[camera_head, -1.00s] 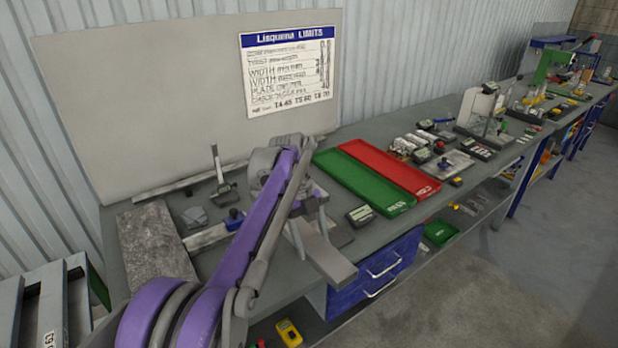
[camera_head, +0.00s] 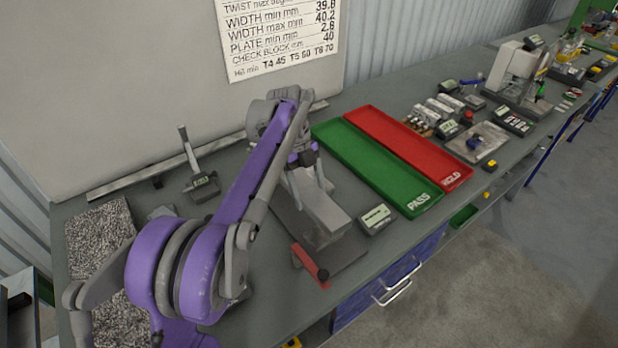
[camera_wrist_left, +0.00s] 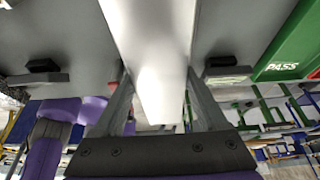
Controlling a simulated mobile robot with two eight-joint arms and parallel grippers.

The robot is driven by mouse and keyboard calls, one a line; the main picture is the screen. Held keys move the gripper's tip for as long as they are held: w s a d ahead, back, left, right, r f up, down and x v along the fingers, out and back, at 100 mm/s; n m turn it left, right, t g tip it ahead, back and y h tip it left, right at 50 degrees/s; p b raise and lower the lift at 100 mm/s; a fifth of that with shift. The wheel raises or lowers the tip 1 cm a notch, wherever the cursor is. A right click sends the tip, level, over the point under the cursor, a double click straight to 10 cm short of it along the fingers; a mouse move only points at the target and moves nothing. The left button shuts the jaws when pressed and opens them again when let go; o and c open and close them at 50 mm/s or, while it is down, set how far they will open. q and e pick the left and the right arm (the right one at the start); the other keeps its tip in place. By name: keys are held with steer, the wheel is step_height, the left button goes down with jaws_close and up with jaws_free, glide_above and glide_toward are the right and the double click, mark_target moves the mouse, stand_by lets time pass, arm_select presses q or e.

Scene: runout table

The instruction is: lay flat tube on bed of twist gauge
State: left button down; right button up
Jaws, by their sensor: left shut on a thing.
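The flat tube (camera_head: 323,211) is a pale grey bar, gripped in my left gripper (camera_head: 308,182), with its near end pointing toward the front of the table. In the left wrist view the tube (camera_wrist_left: 150,45) runs bright between the two fingers (camera_wrist_left: 158,100). A dark flat base with a red bar (camera_head: 311,265) lies below the tube and looks like the twist gauge. The tube and arm hide most of its bed. I cannot tell whether the tube touches it. My right gripper is not in view.
A green PASS tray (camera_head: 380,165) and a red HOLD tray (camera_head: 410,150) lie to the right. A small display box (camera_head: 377,219) stands close to the tube's right. A caliper-like tool (camera_head: 198,180) and a speckled stone slab (camera_head: 98,225) are at left.

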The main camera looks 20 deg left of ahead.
arm_select(q)
steer(key=shift+w+a+f, duration=0.1)
steer(key=shift+w+f, duration=0.1)
steer(key=shift+w, duration=0.1)
steer(key=shift+s+r, duration=0.1)
steer(key=shift+s, duration=0.1)
steer(key=shift+w, duration=0.1)
steer(key=shift+f+b, duration=1.25)
steer(key=shift+f, duration=1.85)
steer(key=shift+f, duration=0.35)
jaws_free()
